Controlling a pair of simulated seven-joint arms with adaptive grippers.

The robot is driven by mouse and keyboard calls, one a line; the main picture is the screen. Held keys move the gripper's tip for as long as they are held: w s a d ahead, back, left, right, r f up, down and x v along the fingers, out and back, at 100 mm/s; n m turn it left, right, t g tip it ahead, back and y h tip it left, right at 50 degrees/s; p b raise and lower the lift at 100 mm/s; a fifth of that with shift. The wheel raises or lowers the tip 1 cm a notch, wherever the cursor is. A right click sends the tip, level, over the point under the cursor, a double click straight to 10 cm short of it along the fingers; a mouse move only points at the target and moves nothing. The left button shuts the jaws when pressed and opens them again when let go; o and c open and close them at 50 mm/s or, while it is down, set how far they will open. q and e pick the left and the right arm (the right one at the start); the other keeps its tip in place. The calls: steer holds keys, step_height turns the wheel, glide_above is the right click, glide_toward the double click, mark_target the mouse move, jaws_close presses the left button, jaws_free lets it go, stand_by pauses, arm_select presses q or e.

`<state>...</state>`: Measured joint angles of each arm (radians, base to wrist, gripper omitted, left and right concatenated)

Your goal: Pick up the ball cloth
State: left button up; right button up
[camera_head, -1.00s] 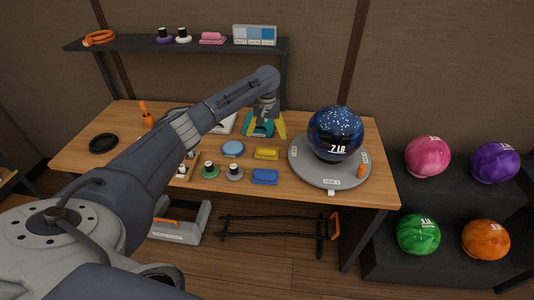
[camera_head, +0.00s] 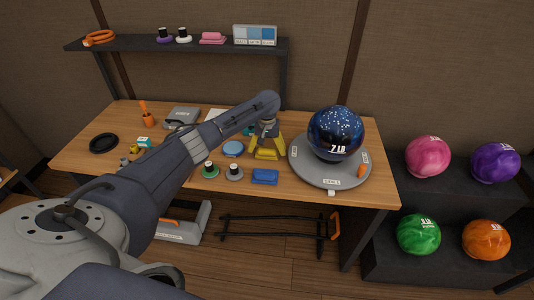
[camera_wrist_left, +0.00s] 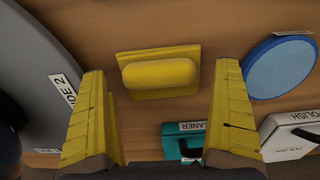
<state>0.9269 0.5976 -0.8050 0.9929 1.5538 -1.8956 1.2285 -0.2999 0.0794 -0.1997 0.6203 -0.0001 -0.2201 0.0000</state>
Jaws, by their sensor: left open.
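A yellow folded cloth-like pad (camera_head: 267,154) lies on the workbench; it also shows in the left wrist view (camera_wrist_left: 160,73), a rounded roll on a flat yellow base. A similar blue pad (camera_head: 265,177) lies nearer the front edge. I cannot tell by label which is the ball cloth. My left gripper (camera_head: 268,147) is open, pointing down over the yellow pad. In the left wrist view its yellow fingers (camera_wrist_left: 162,82) stand to either side of the pad, with gaps and nothing held. My right gripper is out of view.
A dark blue speckled ball (camera_head: 336,133) sits on a round grey stand (camera_head: 330,178) right of the gripper. A blue disc (camera_wrist_left: 281,68), a teal cleaner container (camera_wrist_left: 184,141) and a white polish container (camera_wrist_left: 291,134) are close by. Spools (camera_head: 234,173) stand near the front edge.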

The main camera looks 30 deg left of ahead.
arm_select(q)
steer(key=shift+f, duration=0.1)
steer(key=c, duration=1.1)
step_height(320, 180, up, 20)
steer(key=shift+r, duration=0.1)
stand_by(0.3)
